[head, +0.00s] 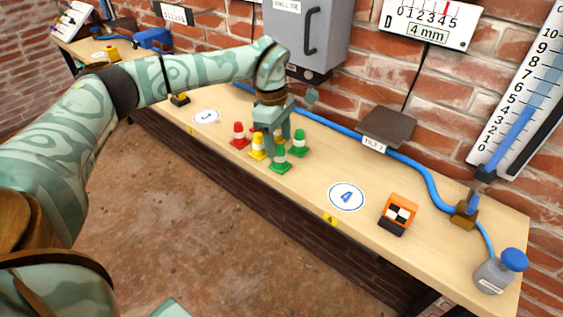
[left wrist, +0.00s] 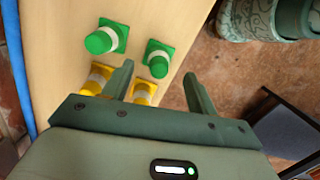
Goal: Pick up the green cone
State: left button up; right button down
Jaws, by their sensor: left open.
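Two green cones with white bands stand upright on the wooden bench. The nearer green cone (head: 280,160) is at the bench's front side, and the other green cone (head: 299,143) is behind it to the right. My left gripper (head: 277,142) is open and points down over the cone group. In the left wrist view, one green cone (left wrist: 158,62) shows beyond and between the open fingertips, and the other green cone (left wrist: 106,39) lies outside them to the left. No cone is visibly gripped. The gripper partly hides the cones behind it in the head view.
A yellow cone (head: 258,147) and a red cone (head: 238,135) stand close to the left. A blue hose (head: 345,132) runs along the back. The bench around the number 4 disc (head: 346,196) is clear.

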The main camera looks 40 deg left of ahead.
aim_at(280, 146)
pick_arm(q)
jog(key=f, duration=0.2)
jog(key=f+b, duration=0.2)
jog(key=f, duration=0.1)
jog(key=shift+w+d+f, duration=0.15)
jog(key=shift+d+f, duration=0.1)
jog(key=shift+f, duration=0.05)
jog(key=shift+r, duration=0.15)
jog(key=shift+c, duration=0.6)
jog(key=c, duration=1)
jog(key=shift+o, duration=0.2)
jog(key=shift+r, duration=0.15)
